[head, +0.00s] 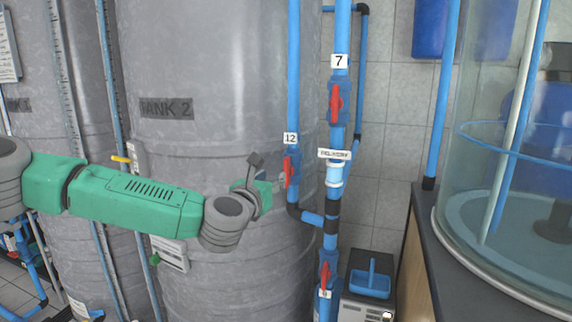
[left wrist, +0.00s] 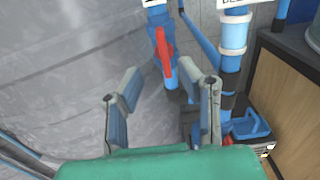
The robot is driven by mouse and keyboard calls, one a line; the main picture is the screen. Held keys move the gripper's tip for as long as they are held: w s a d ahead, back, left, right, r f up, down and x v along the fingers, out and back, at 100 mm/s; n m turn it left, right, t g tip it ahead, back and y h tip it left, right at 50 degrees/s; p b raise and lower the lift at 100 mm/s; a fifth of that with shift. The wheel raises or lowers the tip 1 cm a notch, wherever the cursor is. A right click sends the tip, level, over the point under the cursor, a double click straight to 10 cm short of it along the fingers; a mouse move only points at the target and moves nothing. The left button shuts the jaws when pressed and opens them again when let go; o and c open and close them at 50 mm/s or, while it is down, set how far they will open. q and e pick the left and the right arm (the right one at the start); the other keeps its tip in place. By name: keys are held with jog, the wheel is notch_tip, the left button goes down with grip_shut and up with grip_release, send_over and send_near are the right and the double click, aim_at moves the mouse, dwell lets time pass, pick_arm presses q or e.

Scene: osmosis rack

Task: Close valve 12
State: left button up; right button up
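Valve 12 has a red handle (head: 288,171) on a vertical blue pipe, just below the white "12" label (head: 291,139). The handle lies roughly upright, along the pipe. It also shows in the left wrist view (left wrist: 164,50), beyond the fingertips. My left gripper (head: 269,169) is just left of the handle in the head view. In the left wrist view, the left gripper (left wrist: 168,84) has its two fingers spread wide with nothing between them. The handle appears ahead of the gap, and I see no contact. My right gripper is not in view.
A neighbouring pipe carries valve 7's red handle (head: 335,103) and a lower red valve handle (head: 324,276). Grey tank 2 (head: 215,70) stands behind my left arm. A glass tank (head: 500,190) on a dark counter is at right. A blue tray (head: 371,281) sits low.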

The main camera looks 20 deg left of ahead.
aim_at(285, 165)
pick_arm(q)
jog(key=w+p, duration=0.2)
jog(key=w, duration=0.9)
jog(key=shift+w+d, duration=0.15)
jog(key=shift+d, duration=0.05)
grip_shut()
